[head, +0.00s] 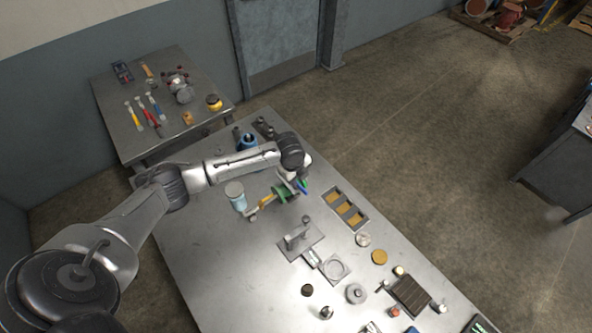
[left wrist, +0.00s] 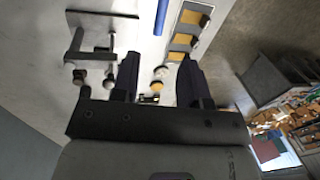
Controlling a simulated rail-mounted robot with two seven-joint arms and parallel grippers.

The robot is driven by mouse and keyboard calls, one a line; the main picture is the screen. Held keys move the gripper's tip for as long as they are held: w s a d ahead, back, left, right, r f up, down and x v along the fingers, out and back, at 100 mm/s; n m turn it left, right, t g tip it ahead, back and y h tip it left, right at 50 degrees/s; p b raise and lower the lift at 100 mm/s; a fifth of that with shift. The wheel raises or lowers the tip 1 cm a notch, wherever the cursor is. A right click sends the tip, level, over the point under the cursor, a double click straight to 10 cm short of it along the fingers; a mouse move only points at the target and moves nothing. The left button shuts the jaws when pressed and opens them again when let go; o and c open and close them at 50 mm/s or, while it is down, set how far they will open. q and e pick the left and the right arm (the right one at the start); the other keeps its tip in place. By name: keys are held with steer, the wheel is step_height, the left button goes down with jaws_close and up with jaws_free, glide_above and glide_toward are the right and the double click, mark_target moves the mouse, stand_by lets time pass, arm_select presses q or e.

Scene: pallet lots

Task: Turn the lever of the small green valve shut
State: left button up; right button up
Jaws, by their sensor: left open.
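The small green valve (head: 283,193) is on the metal workbench, partly hidden under my left wrist in the head view. A blue lever-like bar (head: 303,187) sticks out at its right. It appears to be the blue bar (left wrist: 162,17) at the top of the left wrist view, beyond the fingers. My left gripper (left wrist: 158,75) is open, with nothing visible between its two dark fingers. In the head view its fingertips are hidden by the wrist, close over the valve. Whether they touch the lever cannot be told. My right gripper is not in view.
A light-blue cup (head: 236,196) stands left of the valve. A compartment tray (head: 346,208) with yellow pieces lies to the right. A grey stand (head: 300,240) is in front. Small round parts lie farther down the bench. A second table (head: 110,95) with tools stands behind.

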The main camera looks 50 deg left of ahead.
arm_select(q)
steer(key=shift+s+r, duration=0.2)
steer(key=shift+r, duration=0.75)
steer(key=shift+s+r, duration=0.15)
steer(key=shift+r, duration=0.75)
steer(key=w+d+r+n+t+y, duration=0.1)
steer(key=d+r+n+t, duration=0.15)
steer(key=r+n, duration=0.3)
steer(key=w+d+r+n+t+y, duration=0.1)
steer(key=d+r+n+t+y, duration=0.15)
steer(key=r+n, duration=0.35)
steer(key=s+d+r+n+t+h+p, duration=0.1)
steer(key=s+d+r+t+h, duration=0.1)
steer(key=s+d+r, duration=0.3)
steer(key=s+d+f+n+g+p, duration=0.1)
steer(key=s+f, duration=0.3)
steer(key=s, duration=0.5)
steer(key=s+d+f+n+g+h+p, duration=0.1)
steer(key=s+d+f+n+g+p, duration=0.1)
steer(key=s, duration=0.7)
steer(key=s+d+f+n+g+p, duration=0.1)
steer(key=s+d+f+g+p, duration=0.1)
steer(key=s+f, duration=0.4)
steer(key=s+d, duration=0.1)
steer(key=s, duration=0.2)
steer(key=shift+s+d+f+g, duration=0.15)
steer(key=shift+s+f+g, duration=0.05)
steer(key=shift+s+g, duration=0.1)
